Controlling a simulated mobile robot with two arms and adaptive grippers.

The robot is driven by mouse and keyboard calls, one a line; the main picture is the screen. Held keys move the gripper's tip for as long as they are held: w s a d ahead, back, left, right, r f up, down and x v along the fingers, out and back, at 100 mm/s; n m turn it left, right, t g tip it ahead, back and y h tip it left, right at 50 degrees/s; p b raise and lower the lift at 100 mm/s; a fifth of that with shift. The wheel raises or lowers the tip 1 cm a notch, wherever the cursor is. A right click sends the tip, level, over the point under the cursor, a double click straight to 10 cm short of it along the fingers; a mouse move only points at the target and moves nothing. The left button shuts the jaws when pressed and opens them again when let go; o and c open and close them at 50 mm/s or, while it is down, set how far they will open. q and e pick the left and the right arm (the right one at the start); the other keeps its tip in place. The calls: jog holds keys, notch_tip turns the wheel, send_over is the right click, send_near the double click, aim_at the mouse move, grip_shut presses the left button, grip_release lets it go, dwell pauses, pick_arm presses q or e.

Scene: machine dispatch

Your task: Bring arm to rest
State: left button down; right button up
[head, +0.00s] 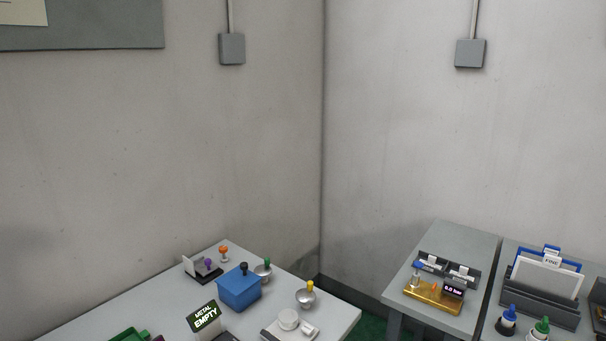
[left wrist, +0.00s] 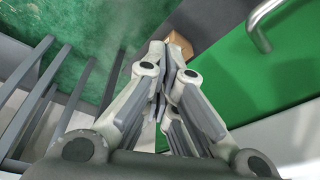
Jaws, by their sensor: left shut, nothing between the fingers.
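My left gripper (left wrist: 163,88) shows in the left wrist view, its fingers closed together with nothing between them. It hangs over a green floor and beside a green panel (left wrist: 265,75) with a metal handle. Neither of my arms shows in the head view. My right gripper is in no view.
In the head view a grey table (head: 160,305) holds a blue box (head: 239,289), an "EMPTY" sign (head: 205,317) and small coloured-knob items. A second table (head: 465,240) at right bears a gold device (head: 432,297). In the wrist view, dark bars (left wrist: 60,85) stand left and a brown block (left wrist: 180,47) lies beyond the fingertips.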

pick_arm(q)
jog(key=s+f+b, duration=0.3)
jog(key=f, duration=1.3)
jog(key=s+a+f+g+b, duration=0.1)
jog(key=s+f+b, duration=0.2)
jog(key=s+f, duration=0.5)
jog(key=s+a+f+b, duration=0.2)
jog(key=s+f, duration=0.6)
jog(key=f, duration=0.5)
jog(key=shift+s+a+f+g+b, duration=0.2)
jog(key=shift+s+f+g+b, duration=0.15)
jog(key=shift+b, duration=0.55)
